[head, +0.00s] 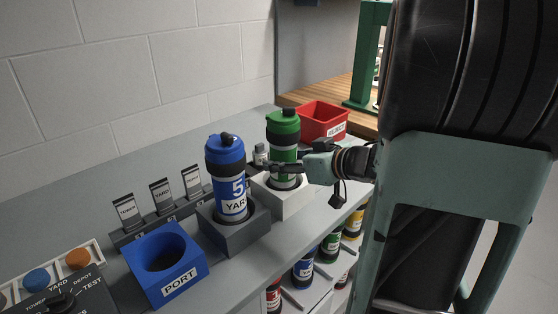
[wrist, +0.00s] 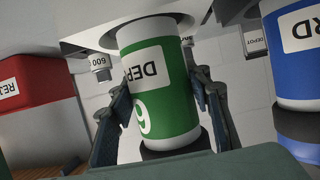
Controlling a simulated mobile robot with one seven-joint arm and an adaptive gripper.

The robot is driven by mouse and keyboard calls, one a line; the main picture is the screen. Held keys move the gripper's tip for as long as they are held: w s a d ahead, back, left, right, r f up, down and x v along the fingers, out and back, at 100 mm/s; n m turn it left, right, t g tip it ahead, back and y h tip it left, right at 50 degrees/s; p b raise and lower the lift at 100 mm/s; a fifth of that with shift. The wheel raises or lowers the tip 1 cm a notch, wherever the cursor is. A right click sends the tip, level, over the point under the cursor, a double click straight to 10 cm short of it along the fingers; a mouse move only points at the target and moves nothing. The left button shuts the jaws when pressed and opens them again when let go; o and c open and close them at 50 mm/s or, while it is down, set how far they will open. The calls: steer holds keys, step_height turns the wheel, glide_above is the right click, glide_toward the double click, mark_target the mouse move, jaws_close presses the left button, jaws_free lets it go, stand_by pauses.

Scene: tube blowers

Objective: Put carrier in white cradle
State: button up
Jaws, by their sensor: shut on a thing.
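A green carrier (head: 284,132) with a dark band and a white label stands upright at the white cradle (head: 290,205). My gripper (head: 283,169) comes from the right and is shut on the carrier's middle. In the wrist view, the fingers lie on both sides of the green carrier (wrist: 162,85), which shows "DEP" and a 9 or 6 upside down. Its lower end meets the dark round opening of the white cradle (wrist: 85,27). I cannot tell how deep it sits. My fingers hide part of the carrier in the head view.
A blue carrier (head: 224,158) stands in a grey cradle (head: 245,230) close on the left. An empty blue PORT cradle (head: 185,287) is further left. A red bin (head: 322,115) and a small grey-white bottle (head: 260,153) stand behind. More carriers (head: 303,268) sit on a shelf below the counter.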

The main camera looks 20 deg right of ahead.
steer(key=shift+f, duration=0.1)
steer(key=o, duration=1.4)
steer(key=shift+c, duration=0.2)
steer(key=shift+s+d+r, duration=0.15)
steer(key=shift+s+r, duration=0.15)
steer(key=p+v, duration=0.3)
steer(key=v, duration=0.8)
steer(key=shift+s, duration=0.15)
